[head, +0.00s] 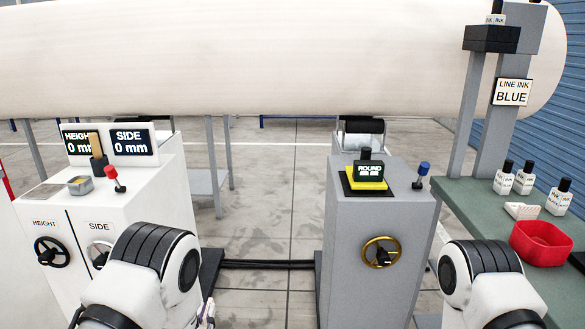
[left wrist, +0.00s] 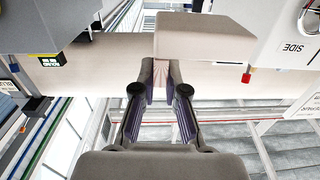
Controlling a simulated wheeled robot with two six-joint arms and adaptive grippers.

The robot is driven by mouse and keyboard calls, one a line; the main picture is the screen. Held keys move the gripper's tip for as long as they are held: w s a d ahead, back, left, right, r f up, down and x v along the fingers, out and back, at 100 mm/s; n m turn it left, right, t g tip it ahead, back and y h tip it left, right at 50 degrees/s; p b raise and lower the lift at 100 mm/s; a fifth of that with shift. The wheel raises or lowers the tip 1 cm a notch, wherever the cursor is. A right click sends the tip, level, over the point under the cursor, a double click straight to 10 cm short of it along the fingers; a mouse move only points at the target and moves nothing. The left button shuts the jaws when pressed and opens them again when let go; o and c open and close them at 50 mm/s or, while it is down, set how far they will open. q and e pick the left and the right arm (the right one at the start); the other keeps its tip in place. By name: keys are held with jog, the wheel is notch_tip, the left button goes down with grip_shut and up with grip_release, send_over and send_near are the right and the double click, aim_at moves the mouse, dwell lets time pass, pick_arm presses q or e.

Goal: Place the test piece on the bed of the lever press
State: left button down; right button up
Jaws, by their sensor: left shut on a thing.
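My left gripper (left wrist: 162,84) is shut on a pale, pinkish piece (left wrist: 162,74) between its fingertips in the left wrist view. A larger beige block (left wrist: 206,36) shows just beyond the tips; I cannot tell whether it is part of that piece. In the head view only a sliver of the gripper (head: 207,312) shows beside my left arm, and the held piece is hidden. No label reads lever press. A grey machine (head: 365,222) has a yellow plate (head: 366,183), a ROUND sign (head: 370,169) and a blue-knobbed lever (head: 423,170). My right gripper is out of view.
A white machine (head: 150,190) with HEIGHT and SIDE displays and a red-knobbed lever (head: 112,175) stands left. A green bench (head: 470,205) at right holds a red bowl (head: 541,243) and ink bottles. Black bars (head: 270,264) cross the floor between the machines.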

pick_arm(q)
notch_tip(320, 180, up, 5)
jog(key=p, duration=0.3)
jog(key=shift+r, duration=0.2)
jog(key=shift+s+r+p, duration=0.2)
jog(key=shift+r+p, duration=0.1)
jog(key=shift+p, duration=0.05)
jog(key=s, duration=0.1)
jog(key=s+r, duration=0.1)
jog(key=s, duration=0.2)
jog(key=shift+r, duration=0.35)
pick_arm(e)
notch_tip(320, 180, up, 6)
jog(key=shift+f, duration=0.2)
pick_arm(q)
jog(key=shift+w, duration=0.1)
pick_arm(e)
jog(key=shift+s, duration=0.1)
